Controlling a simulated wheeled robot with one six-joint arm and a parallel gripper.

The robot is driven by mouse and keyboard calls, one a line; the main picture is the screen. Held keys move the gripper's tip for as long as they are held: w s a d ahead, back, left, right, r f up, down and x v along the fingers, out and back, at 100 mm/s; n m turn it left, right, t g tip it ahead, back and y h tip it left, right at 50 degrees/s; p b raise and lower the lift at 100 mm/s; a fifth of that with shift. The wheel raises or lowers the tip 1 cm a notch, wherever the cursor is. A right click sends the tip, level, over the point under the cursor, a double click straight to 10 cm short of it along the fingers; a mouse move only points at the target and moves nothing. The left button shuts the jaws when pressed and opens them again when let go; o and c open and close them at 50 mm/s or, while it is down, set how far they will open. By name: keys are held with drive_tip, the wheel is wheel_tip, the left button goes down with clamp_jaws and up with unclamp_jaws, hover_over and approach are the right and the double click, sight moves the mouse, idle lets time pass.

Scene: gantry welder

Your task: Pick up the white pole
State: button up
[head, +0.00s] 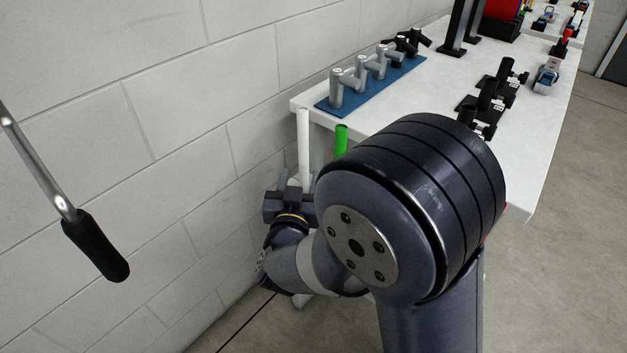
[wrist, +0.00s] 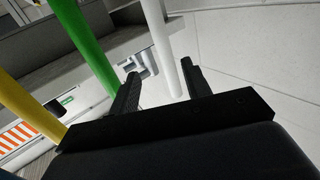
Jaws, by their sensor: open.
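The white pole (head: 304,146) stands upright in the head view, by the near left end of the white table, close to the wall. Its lower part is hidden behind my gripper (head: 292,186). In the wrist view the white pole (wrist: 160,40) runs down between the two black fingers of my gripper (wrist: 160,69) as seen from the camera. The fingers are apart and do not visibly touch it. I cannot tell how deep the pole lies between them.
A green pole (head: 341,138) stands right of the white pole; a yellow pole (wrist: 28,105) shows in the wrist view. The block wall (head: 180,110) is close on the left. The white table (head: 410,95) holds a blue mat (head: 345,103) with metal fittings.

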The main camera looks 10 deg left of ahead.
sight(303, 151)
drive_tip(key=w, duration=0.4)
drive_tip(key=shift+w+a, duration=0.1)
drive_tip(key=shift+w, duration=0.3)
drive_tip(key=shift+w+a+r+b, duration=0.1)
drive_tip(key=shift+w+a, duration=0.05)
drive_tip(key=shift+w, duration=0.75)
drive_tip(key=shift+w+a+r+b, duration=0.1)
drive_tip(key=shift+w+a, duration=0.1)
drive_tip(key=shift+w, duration=0.75)
drive_tip(key=shift+w+a+r+b, duration=0.1)
drive_tip(key=shift+w+a, duration=0.05)
drive_tip(key=shift+w, duration=0.75)
clamp_jaws()
